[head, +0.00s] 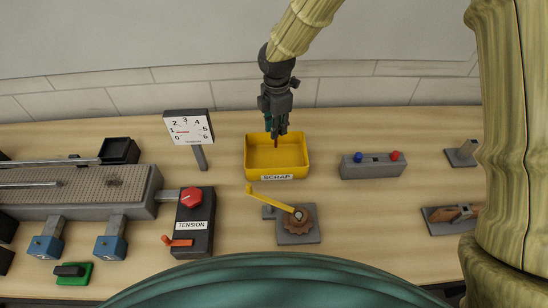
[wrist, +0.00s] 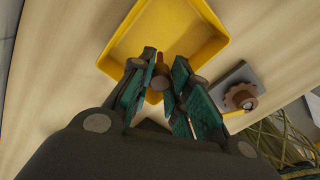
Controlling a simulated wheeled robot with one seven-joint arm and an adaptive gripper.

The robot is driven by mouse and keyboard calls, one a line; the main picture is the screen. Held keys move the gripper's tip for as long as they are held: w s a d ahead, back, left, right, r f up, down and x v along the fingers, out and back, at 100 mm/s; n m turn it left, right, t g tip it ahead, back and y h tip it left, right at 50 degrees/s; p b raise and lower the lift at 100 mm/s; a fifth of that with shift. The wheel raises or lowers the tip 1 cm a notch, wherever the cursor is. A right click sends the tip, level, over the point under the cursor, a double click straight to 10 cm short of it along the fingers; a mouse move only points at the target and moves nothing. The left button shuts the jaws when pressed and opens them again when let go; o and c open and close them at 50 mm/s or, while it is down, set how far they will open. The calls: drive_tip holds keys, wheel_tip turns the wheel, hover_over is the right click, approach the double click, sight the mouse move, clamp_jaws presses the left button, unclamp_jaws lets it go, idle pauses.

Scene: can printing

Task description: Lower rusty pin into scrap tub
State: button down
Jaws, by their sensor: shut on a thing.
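The yellow scrap tub (head: 262,166) stands on the bench in the middle of the head view, with a SCRAP label on its front. It also fills the upper middle of the wrist view (wrist: 205,50). My gripper (head: 275,130) points down over the back part of the tub. It is shut on the rusty pin (head: 276,142), a small reddish-brown piece sticking out below the fingertips. In the wrist view, the pin (wrist: 159,60) shows between the fingertips, with the tub behind it. Most of the pin is hidden by the fingers. I cannot tell its exact height above the tub floor.
A gauge on a post (head: 189,127) stands left of the tub. A grey box with blue and red buttons (head: 373,166) is to the right. A crank with a yellow handle and rusty gear (head: 299,222) sits just in front. The TENSION box (head: 194,225) is front left.

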sight(276, 147)
drive_tip(key=shift+f+b, duration=0.4)
drive_tip(key=shift+f, duration=0.85)
drive_tip(key=shift+f+b, duration=1)
drive_tip(key=shift+f, duration=1.5)
idle(1.9)
drive_tip(key=c, duration=1.3)
unclamp_jaws()
drive_tip(key=shift+o, duration=0.2)
wheel_tip(276, 147, up, 12)
